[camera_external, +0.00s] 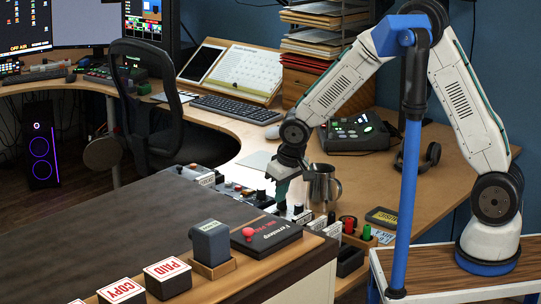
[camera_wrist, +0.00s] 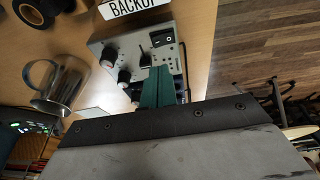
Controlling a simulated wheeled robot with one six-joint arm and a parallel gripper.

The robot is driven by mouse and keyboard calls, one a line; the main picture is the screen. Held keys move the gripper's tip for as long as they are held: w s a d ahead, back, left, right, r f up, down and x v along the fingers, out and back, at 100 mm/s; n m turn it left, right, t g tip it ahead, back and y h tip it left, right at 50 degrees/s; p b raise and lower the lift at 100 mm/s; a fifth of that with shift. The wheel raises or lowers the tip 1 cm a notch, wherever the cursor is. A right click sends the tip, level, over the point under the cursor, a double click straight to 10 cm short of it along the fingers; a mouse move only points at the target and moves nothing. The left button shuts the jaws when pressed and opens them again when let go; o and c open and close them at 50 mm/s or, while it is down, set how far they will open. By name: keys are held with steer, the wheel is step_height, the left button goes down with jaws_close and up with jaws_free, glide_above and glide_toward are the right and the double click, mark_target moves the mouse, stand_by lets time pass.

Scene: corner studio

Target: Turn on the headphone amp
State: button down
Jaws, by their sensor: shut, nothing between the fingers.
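In the external view my gripper (camera_external: 281,207) points down at the row of small devices along the desk's edge.
A metal mug (camera_external: 321,187) stands close to the right of my gripper; it also shows in the wrist view (camera_wrist: 62,88). A black device with a red knob (camera_external: 265,237) and a dark grey block (camera_external: 210,243) are in front. A black desk phone-like unit (camera_external: 354,133) is behind.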

steer(key=x, duration=0.6)
steer(key=shift+s+d+f, duration=0.1)
steer(key=shift+s+d, duration=0.1)
steer(key=shift+d, duration=0.2)
steer(key=shift+f, duration=0.55)
steer(key=shift+w+d+f, duration=0.1)
steer(key=shift+f, duration=0.1)
steer(key=shift+s+a+r, duration=0.2)
steer(key=shift+s+a, duration=0.35)
